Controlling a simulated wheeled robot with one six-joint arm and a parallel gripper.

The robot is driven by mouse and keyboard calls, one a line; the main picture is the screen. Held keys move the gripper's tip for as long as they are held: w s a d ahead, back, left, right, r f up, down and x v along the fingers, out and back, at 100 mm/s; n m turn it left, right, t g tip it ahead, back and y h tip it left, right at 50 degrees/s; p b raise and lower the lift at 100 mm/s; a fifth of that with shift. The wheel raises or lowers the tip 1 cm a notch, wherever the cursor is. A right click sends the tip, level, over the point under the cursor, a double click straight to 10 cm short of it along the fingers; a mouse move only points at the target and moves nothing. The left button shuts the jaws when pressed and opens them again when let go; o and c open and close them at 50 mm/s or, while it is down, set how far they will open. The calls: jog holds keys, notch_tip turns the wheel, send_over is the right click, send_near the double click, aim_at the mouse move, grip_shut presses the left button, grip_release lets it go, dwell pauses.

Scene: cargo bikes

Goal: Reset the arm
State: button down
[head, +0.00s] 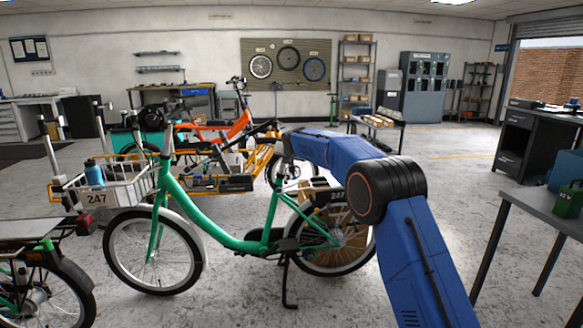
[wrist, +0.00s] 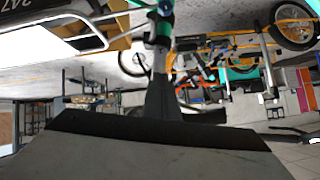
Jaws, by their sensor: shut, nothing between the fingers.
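My blue arm (head: 400,235) rises from the lower right of the head view, bends at a black elbow joint (head: 386,189), and reaches left over the rear of the green bike (head: 225,235). My gripper, at the far end of the arm, is small and hard to separate from the bikes behind it in the head view. The wrist view is turned upside down.
The green bike stands on its kickstand with a crate (head: 113,191) holding a blue bottle (head: 94,172). An orange bike (head: 222,130) stands behind. A grey table (head: 543,208) with a green container (head: 568,203) is at right. Floor is clear between bike and dark cabinet (head: 525,140).

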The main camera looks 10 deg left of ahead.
jog(key=shift+s+a+r, duration=0.1)
jog(key=shift+a+r, duration=0.15)
